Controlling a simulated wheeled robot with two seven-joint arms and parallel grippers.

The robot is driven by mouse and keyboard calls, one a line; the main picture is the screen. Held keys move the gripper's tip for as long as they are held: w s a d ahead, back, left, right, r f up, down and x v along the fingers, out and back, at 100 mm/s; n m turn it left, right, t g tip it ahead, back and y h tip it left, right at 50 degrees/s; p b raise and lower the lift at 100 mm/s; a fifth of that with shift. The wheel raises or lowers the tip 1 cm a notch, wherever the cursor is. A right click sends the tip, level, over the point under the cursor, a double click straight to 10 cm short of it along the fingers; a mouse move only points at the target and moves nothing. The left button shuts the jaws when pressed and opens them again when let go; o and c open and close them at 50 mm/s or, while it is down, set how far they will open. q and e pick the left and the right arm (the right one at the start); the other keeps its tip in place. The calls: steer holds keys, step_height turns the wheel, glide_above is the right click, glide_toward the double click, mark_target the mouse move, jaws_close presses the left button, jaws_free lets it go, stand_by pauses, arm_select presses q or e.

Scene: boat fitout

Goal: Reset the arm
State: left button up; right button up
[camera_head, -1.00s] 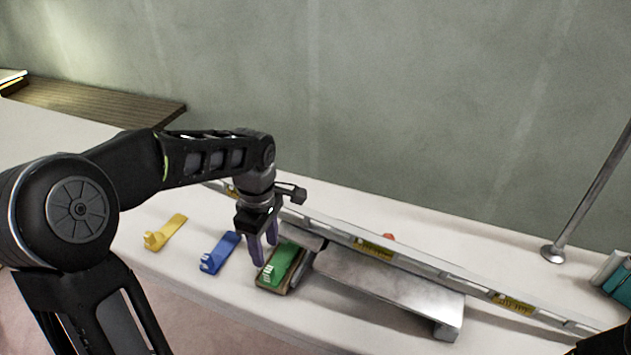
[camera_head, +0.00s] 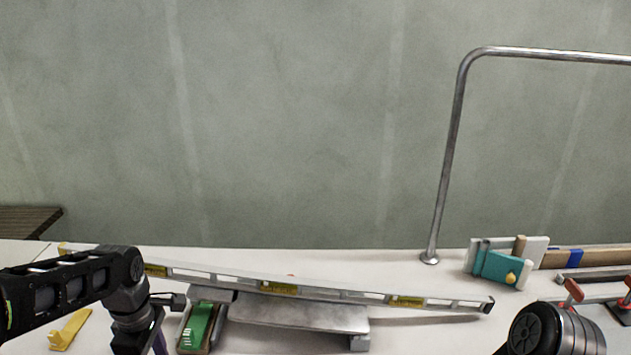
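My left arm comes in from the left, and my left gripper (camera_head: 150,346) points down at the bottom edge, beside the green piece. Its fingertips are cut off by the frame, so its opening is hidden. The green piece (camera_head: 198,325) lies in a small wooden holder (camera_head: 212,341) just right of that gripper. A yellow piece (camera_head: 70,330) lies to the left of it.
A long spirit level (camera_head: 330,292) lies across a metal bracket (camera_head: 300,314). A bent steel rail (camera_head: 448,160) rises from the white surface. A teal block (camera_head: 497,266), red-handled clamps (camera_head: 573,290) and wooden strips (camera_head: 590,257) lie at the right. The surface behind the level is mostly clear.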

arm_select(q)
steer(key=s+d+f+m+h, duration=0.35)
steer(key=d+f+m, duration=0.55)
steer(key=d+f, duration=0.85)
steer(key=s+d+f+m, duration=0.7)
steer(key=s+f, duration=0.5)
steer(key=s, duration=0.1)
steer(key=shift+s+d+f+t+h, duration=0.2)
steer(key=shift+f+t+h, duration=0.15)
steer(key=shift+f+t, duration=0.05)
